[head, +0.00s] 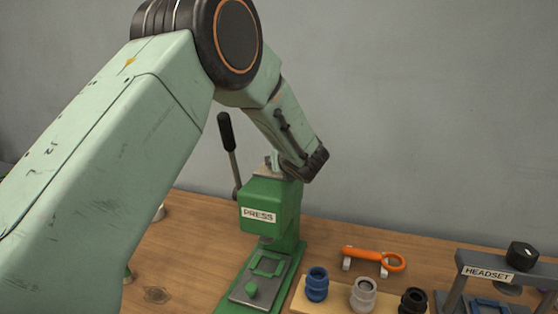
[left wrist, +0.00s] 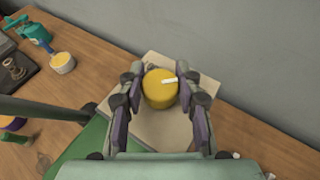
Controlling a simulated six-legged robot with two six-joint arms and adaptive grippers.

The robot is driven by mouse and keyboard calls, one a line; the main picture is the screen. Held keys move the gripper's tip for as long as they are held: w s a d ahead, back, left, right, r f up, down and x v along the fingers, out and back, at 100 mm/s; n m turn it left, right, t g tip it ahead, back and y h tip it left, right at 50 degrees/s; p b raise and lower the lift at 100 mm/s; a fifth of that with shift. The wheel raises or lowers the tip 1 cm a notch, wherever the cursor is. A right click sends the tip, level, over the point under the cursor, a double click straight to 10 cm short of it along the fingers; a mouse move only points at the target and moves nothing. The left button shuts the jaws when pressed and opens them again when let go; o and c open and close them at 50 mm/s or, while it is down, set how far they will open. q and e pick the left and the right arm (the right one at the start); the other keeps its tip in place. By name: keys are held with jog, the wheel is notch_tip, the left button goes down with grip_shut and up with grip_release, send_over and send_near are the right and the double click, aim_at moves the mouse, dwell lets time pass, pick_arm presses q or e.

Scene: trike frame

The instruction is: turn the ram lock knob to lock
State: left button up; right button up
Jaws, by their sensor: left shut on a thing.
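The ram lock knob (left wrist: 160,92) is round and yellow, with a short white mark on its top pointing right in the left wrist view. It sits on a pale plate (left wrist: 206,130) on top of the green press (head: 272,199). My left gripper (left wrist: 161,84) is shut on the knob, one finger on each side. In the head view my left gripper (head: 289,168) comes down on the press top from above, and the knob is hidden there. My right gripper is in neither view.
A black-handled lever (head: 228,140) rises left of the press. The wall is close behind the press.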

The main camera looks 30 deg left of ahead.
pick_arm(q)
jog(key=shift+w+r+n+g+y+p, duration=0.1)
jog(key=shift+r+n+g+y+p, duration=0.1)
jog(key=shift+n+g+y+p, duration=1.1)
jog(key=shift+n+g+p, duration=0.45)
jog(key=shift+n, duration=0.25)
jog(key=shift+n+g+y, duration=0.3)
jog(key=shift+n+g, duration=0.2)
jog(key=shift+g, duration=0.25)
jog(key=shift+n+g, duration=0.6)
jog(key=shift+g, duration=0.1)
jog(key=shift+n+g+b, duration=0.4)
jog(key=shift+g+b, duration=0.1)
jog(key=shift+w+r+n+g+y+b, duration=0.1)
jog(key=shift+n+g+y+b, duration=0.3)
jog(key=shift+n+g+b, duration=0.4)
jog(key=shift+b, duration=0.6)
jog(key=shift+n+g, duration=0.3)
